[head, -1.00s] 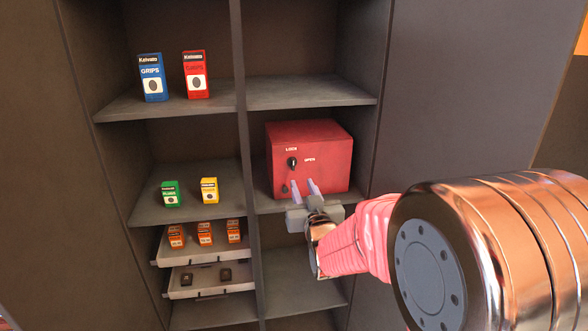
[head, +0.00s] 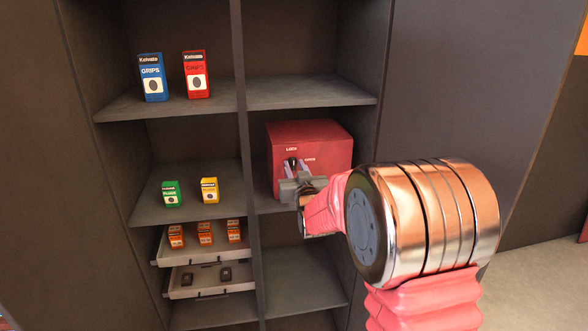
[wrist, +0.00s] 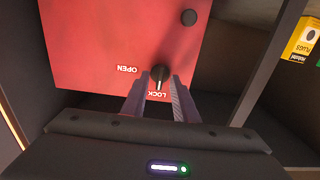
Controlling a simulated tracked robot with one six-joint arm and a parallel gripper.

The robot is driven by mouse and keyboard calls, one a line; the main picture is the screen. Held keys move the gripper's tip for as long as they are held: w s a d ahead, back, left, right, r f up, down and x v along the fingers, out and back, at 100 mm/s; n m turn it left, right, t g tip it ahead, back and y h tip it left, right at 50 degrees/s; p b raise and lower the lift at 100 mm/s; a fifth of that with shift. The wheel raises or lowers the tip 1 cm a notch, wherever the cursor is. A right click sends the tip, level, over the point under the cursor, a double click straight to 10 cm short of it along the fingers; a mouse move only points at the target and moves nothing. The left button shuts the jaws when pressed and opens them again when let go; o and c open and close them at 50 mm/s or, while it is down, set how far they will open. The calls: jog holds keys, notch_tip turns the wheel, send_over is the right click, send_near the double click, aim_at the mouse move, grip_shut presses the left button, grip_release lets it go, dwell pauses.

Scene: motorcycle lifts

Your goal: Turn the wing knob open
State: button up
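The red box (head: 325,140) sits on the right middle shelf with LOCK and OPEN lettering on its front. The dark wing knob (wrist: 159,74) is on that front, with its pointer toward the LOCK word in the wrist view, where the lettering is upside down. My gripper (wrist: 160,78) is open, with one finger on each side of the knob and narrow gaps seeming to show. In the head view my gripper (head: 293,168) is at the box's front and partly hides the knob and labels.
The cabinet divider (head: 243,140) stands close to the left. Blue (head: 152,78) and red (head: 195,75) cartons, and green (head: 170,193) and yellow (head: 209,190) ones, stand on the left shelves, above pull-out trays (head: 205,252).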

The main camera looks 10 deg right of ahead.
jog(key=shift+c, duration=0.4)
grip_shut()
jog(key=shift+a, duration=0.25)
jog(key=shift+d, duration=0.2)
